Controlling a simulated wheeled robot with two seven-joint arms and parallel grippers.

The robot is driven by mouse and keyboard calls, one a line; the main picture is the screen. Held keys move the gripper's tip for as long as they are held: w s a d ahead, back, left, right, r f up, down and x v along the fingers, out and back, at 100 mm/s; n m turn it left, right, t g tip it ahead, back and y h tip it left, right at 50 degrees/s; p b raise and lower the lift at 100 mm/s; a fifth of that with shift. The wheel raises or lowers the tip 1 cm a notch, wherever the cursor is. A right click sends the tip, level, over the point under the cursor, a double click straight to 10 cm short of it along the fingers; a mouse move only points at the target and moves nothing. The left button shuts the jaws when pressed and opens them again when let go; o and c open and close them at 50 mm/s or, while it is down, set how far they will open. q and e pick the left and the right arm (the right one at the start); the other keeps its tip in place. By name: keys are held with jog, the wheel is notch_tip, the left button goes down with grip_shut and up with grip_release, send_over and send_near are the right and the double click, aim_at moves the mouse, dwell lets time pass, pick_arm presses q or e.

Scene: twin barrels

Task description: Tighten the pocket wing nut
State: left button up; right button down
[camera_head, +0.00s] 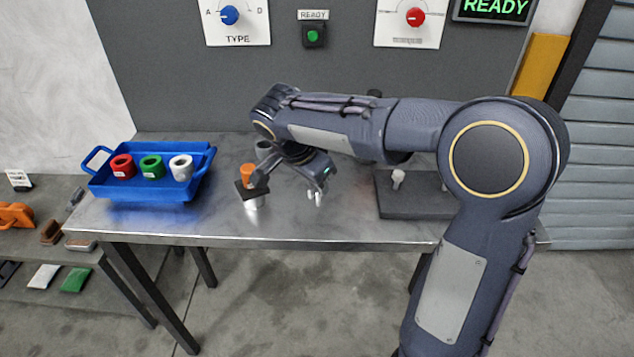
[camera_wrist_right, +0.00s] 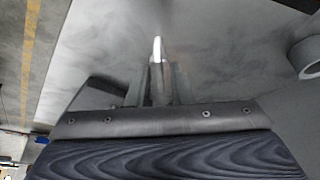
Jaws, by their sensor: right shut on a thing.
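My right gripper (camera_head: 316,192) hangs low over the middle of the metal table, with the arm coming in from the right. In the right wrist view, the right gripper (camera_wrist_right: 157,85) is shut on a small pale piece (camera_wrist_right: 157,50) whose rounded tip shows past the fingers. I cannot tell whether this piece is the wing nut. A dark block (camera_head: 410,205) at the right bears a small pale knob (camera_head: 398,178). My left gripper is out of view.
A blue tray (camera_head: 150,191) with red, green and white ring-shaped pieces sits at the table's left. A grey ring (camera_wrist_right: 308,57) lies at the right wrist view's edge. The table front (camera_head: 340,228) is clear. A wall panel with knobs and a green button (camera_head: 313,35) stands behind.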

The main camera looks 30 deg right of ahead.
jog(key=m, duration=0.1)
jog(key=m+g, duration=0.1)
jog(key=m, duration=0.1)
jog(key=m+p, duration=0.1)
jog(key=shift+w+r+m+g, duration=0.25)
jog(key=shift+m+g, duration=0.15)
jog(key=m+p, duration=0.1)
jog(key=m, duration=0.1)
jog(key=m+g, duration=0.1)
jog(key=m, duration=0.1)
jog(key=shift+w+m+g+y+p, duration=0.1)
jog(key=shift+m+g+y+p, duration=0.2)
jog(key=shift+p, duration=0.1)
jog(key=c, duration=1.6)
grip_release()
jog(key=shift+f, duration=0.1)
jog(key=shift+o, duration=0.2)
jog(key=p+v, duration=0.1)
jog(key=v, duration=0.6)
jog(key=shift+r, duration=0.35)
